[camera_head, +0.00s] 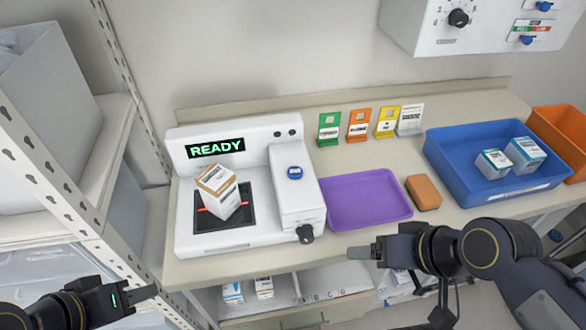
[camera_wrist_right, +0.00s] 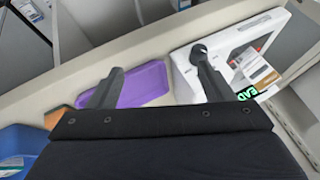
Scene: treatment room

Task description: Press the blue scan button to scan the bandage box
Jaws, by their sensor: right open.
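The white scanner (camera_head: 243,247) stands on the counter with a green READY display (camera_head: 216,148). Its round blue scan button (camera_head: 295,172) is on the raised block at the right. The white and tan bandage box (camera_head: 222,200) stands tilted on the dark scan plate, where red light shows. In the right wrist view the box (camera_wrist_right: 262,72) and scanner (camera_wrist_right: 185,72) are at the right; I cannot make out the button there. My right gripper (camera_head: 362,250) is open and empty near the counter's front edge; its fingers (camera_wrist_right: 158,85) are apart. My left gripper (camera_head: 145,293) is low at left, away from the scanner.
A purple tray (camera_head: 345,218) and brown block (camera_head: 423,192) lie right of the scanner. A blue bin (camera_head: 440,160) holds boxes, beside an orange bin (camera_head: 560,135). Colored cards (camera_head: 359,125) stand behind. A black knob (camera_head: 305,233) juts from the scanner's front. A shelf post (camera_head: 60,190) is at left.

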